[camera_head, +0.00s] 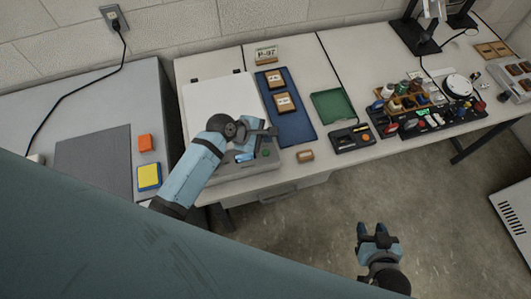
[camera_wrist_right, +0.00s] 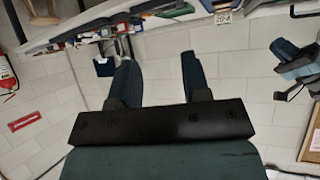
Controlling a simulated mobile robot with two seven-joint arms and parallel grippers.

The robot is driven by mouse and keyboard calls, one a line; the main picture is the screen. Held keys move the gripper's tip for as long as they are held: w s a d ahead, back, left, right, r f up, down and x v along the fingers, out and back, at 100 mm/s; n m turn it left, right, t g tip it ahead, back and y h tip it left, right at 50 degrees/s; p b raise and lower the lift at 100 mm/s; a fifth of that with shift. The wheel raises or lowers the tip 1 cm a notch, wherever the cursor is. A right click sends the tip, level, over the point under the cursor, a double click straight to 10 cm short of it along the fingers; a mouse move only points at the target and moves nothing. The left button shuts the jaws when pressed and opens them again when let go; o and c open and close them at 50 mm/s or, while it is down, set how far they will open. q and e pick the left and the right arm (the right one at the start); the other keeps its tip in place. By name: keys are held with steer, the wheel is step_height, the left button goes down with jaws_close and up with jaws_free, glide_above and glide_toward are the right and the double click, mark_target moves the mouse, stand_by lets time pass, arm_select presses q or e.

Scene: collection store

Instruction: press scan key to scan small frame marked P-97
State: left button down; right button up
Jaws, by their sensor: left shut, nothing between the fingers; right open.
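The flatbed scanner (camera_head: 222,103) stands on the bench with its white lid lying flat; whatever is under the lid is hidden. On its grey front strip are a small lit display (camera_head: 244,157) and a green key (camera_head: 266,153). My left gripper (camera_head: 271,131) is shut and empty, above the scanner's front right part, just behind the green key; contact cannot be told. A card reading P-97 (camera_head: 266,54) stands at the back of the bench. Two small labelled frames (camera_head: 275,79) (camera_head: 284,103) lie on a blue tray; their labels are unreadable. My right gripper (camera_head: 377,232) is open and empty over the floor.
The blue tray (camera_head: 298,126) lies right of the scanner. A small wooden block (camera_head: 305,156) is at the bench's front edge. A green tray (camera_head: 333,105), a black keyed box (camera_head: 351,138) and bottles stand further right. Orange and yellow blocks (camera_head: 149,176) are left.

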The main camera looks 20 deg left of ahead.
arm_select(q)
steer(key=b, duration=0.6)
glide_above(265, 154)
step_height(265, 154, down, 5)
steer(key=shift+w+r, duration=0.1)
steer(key=shift+f+p, duration=0.25)
steer(key=shift+p, duration=0.3)
steer(key=shift+f, duration=0.65)
stand_by(0.5)
steer(key=shift+f, duration=0.4)
